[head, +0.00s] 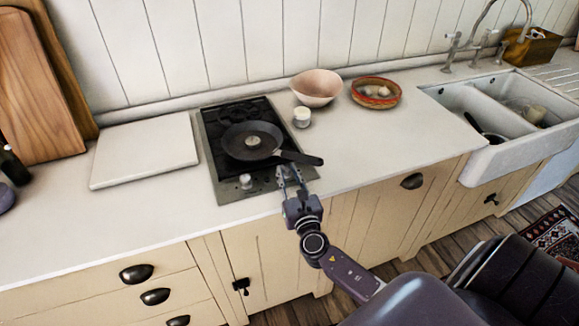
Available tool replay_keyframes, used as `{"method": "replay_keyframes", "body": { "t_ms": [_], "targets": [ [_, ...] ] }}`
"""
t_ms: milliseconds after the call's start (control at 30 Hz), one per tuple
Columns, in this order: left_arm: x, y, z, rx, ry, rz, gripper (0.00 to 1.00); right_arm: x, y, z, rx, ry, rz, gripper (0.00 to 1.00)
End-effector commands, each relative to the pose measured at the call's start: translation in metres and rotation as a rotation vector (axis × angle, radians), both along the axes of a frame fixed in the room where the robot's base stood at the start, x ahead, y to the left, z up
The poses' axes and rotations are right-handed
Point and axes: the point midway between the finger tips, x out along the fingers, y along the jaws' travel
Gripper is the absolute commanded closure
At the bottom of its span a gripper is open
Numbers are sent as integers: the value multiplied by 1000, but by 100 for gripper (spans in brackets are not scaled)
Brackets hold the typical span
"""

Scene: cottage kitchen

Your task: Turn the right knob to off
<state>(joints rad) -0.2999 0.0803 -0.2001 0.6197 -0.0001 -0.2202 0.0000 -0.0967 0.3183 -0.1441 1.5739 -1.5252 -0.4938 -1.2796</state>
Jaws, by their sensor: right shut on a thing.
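The cooktop (229,190) is set into the counter, with black grates and a metal front strip. The left knob (246,181) shows on that strip. My right gripper (288,174) reaches over the strip's right end, where the right knob sits. It is shut on the right knob, which its fingers hide, so I cannot tell the knob's angle. A black frying pan (244,140) rests on the grates, its handle (300,157) pointing right, just behind and above my right gripper. My left gripper is not in view.
A small white-lidded jar (302,117), a pink bowl (317,85) and an orange dish (376,92) stand right of the cooktop. A white board (146,150) lies to its left. The sink (500,120) is at the right. Counter in front of the dish is clear.

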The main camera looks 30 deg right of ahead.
Motion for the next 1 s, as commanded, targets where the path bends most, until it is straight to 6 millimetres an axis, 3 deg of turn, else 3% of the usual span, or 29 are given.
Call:
{"method": "replay_keyframes", "body": {
  "t_ms": [400, 933, 967, 1000],
  "targets": [
    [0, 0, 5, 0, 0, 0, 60, 3, 6, 0, 0, -2, -199, 100],
    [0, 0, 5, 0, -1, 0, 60, 3, 5, 0, -2, -2, -228, 100],
    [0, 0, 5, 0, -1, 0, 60, 3, 5, 0, -2, -2, -228, 75],
    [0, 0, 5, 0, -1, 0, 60, 3, 5, 0, -2, -2, -228, 71]
  ]
}}
